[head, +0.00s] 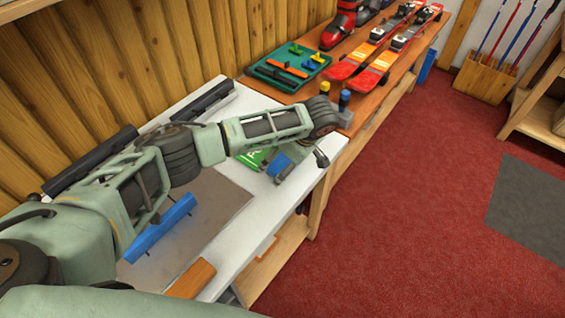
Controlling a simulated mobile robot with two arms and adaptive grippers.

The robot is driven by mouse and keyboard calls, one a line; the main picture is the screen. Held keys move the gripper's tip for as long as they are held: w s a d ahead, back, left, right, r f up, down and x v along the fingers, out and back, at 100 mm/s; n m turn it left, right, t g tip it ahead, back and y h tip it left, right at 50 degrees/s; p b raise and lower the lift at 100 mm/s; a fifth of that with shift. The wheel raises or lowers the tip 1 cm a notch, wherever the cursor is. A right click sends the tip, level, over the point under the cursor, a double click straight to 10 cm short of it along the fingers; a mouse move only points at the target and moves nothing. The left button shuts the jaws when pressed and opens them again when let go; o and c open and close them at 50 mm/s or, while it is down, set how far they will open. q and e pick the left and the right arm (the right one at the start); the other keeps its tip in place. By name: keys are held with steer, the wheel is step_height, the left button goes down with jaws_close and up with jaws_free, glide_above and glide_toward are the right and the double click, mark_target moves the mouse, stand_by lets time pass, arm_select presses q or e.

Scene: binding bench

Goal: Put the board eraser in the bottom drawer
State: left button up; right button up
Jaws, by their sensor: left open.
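I cannot pick out the board eraser for certain. An orange-brown block (191,279) lies at the near end of the white bench top (240,236), and a small blue thing (281,164) lies by its front edge under my left wrist. My left gripper (304,160) is open and points down beside the blue thing; whether they touch is unclear. Below the bench top is a light wooden compartment (274,262), perhaps an open drawer or a shelf; the bench top hides part of it. My right gripper is not in view.
A long blue bar (162,229) lies on a grey mat (222,197), partly behind my left arm. A green card (253,159) lies near the gripper. Beyond are a green tray (289,67), two small bottles (344,98) and red skis (372,73). Red carpet (400,190) is clear.

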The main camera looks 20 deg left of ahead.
arm_select(q)
steer(key=shift+f, duration=0.15)
steer(key=shift+c, duration=1)
steer(key=c, duration=1)
steer(key=shift+c, duration=0.8)
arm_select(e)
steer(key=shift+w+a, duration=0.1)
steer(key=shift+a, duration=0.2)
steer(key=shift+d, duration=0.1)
